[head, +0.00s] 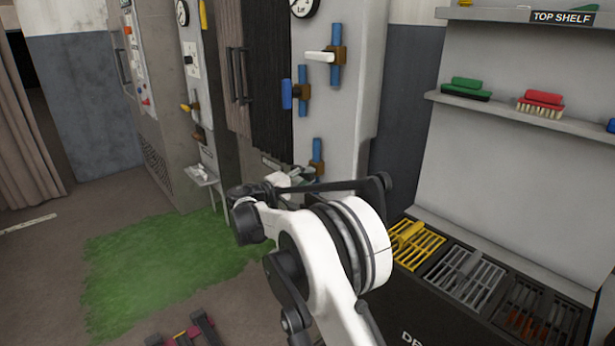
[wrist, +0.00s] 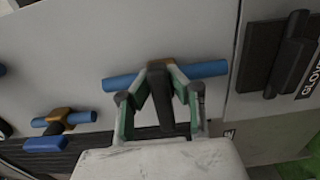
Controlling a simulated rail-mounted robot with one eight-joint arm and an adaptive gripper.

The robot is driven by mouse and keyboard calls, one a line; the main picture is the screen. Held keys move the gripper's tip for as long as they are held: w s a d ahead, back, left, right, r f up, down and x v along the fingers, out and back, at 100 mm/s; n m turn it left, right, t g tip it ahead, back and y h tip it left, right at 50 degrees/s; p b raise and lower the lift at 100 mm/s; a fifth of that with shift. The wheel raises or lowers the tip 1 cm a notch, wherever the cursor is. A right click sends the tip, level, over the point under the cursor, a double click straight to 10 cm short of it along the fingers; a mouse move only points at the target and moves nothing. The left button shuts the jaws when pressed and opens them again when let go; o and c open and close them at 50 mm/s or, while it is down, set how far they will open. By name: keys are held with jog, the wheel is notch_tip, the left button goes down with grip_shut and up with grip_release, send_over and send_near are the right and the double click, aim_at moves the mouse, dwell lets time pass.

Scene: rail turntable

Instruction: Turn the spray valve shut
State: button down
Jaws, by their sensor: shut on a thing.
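In the wrist view my gripper (wrist: 160,84) has its two green-padded fingers on either side of a valve's dark handle (wrist: 162,108) and is shut on it. The handle sits on a brass body on a blue pipe (wrist: 208,69) and points across the pipe. In the head view the low valve's blue pipe (head: 317,153) shows on the grey panel. No label on this valve can be read.
Above on the panel are a blue-handled valve (head: 287,94) and a white-handled valve (head: 319,56). The blue handle (wrist: 45,144) also shows in the wrist view. A bin with grates (head: 412,250) stands at right, below a shelf with brushes (head: 541,103). Green matting (head: 150,265) covers floor at left.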

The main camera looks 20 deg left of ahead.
jog(key=c, duration=1.6)
grip_release()
jog(key=v, duration=1.2)
